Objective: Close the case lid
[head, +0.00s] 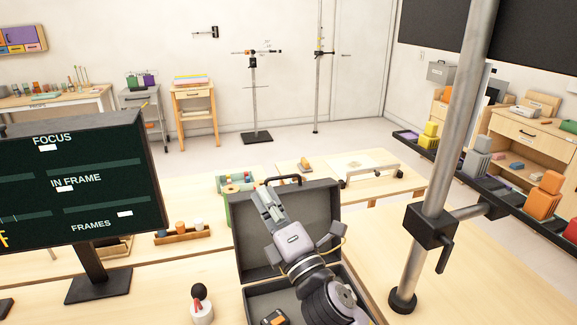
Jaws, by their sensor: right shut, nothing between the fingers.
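The grey case (258,303) stands open on the wooden table in front of me. Its lid (317,206) is raised nearly upright at the back, with a dark handle (284,180) on its top edge. An orange and black item lies in the case's base. My right gripper (262,196) is shut and empty. It appears in front of the lid's inner face, near its upper left part; I cannot tell whether it touches the lid. My right arm hides part of the lid and base. My left gripper is not in view.
A metal pole with a black clamp (430,226) stands right of the case. A dark sign (80,185) on a stand is at the left. A small black-topped item (201,304) stands left of the case. A green tray (223,186) sits behind the lid.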

